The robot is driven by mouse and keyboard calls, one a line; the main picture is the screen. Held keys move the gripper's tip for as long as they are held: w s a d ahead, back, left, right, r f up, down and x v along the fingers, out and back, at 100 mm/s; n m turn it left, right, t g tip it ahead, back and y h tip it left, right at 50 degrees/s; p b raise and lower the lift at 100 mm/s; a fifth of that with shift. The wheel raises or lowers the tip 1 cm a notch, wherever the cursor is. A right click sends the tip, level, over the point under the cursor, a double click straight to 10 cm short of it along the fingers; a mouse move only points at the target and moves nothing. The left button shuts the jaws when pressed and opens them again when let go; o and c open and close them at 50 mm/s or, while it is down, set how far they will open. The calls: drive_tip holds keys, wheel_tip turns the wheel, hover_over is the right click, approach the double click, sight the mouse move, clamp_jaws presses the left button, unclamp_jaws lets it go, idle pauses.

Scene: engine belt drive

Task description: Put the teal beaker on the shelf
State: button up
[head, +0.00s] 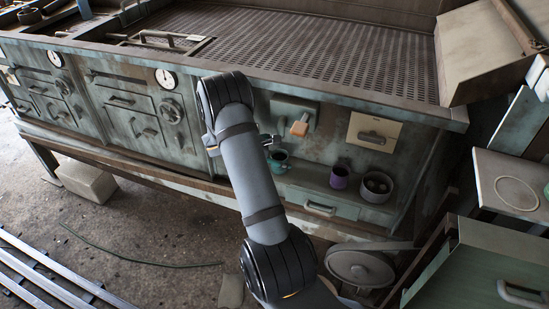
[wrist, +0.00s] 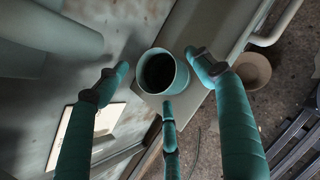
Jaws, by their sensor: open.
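The teal beaker (head: 278,161) sits upright at the left end of the shelf (head: 312,182) in the cabinet recess, partly hidden by my arm. In the wrist view the beaker (wrist: 152,91) is seen from above, with a dark interior, on a pale ledge. My gripper (wrist: 158,70) is open, with its teal fingers spread around the beaker: one at left, one at right, one in front. The front fingertip overlaps the beaker's near side; I cannot tell whether it touches. In the head view the gripper is mostly hidden behind my arm.
A drawer handle (head: 320,209) juts out below.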

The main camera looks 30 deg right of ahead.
drive_tip(key=shift+r, duration=0.1)
drive_tip(key=shift+a+r, duration=0.1)
drive_tip(key=shift+r, duration=0.1)
drive_tip(key=v, duration=1.1)
drive_tip(key=shift+s+a+r+p, duration=0.15)
drive_tip(key=shift+a+r+p, duration=0.05)
drive_tip(key=shift+p, duration=0.15)
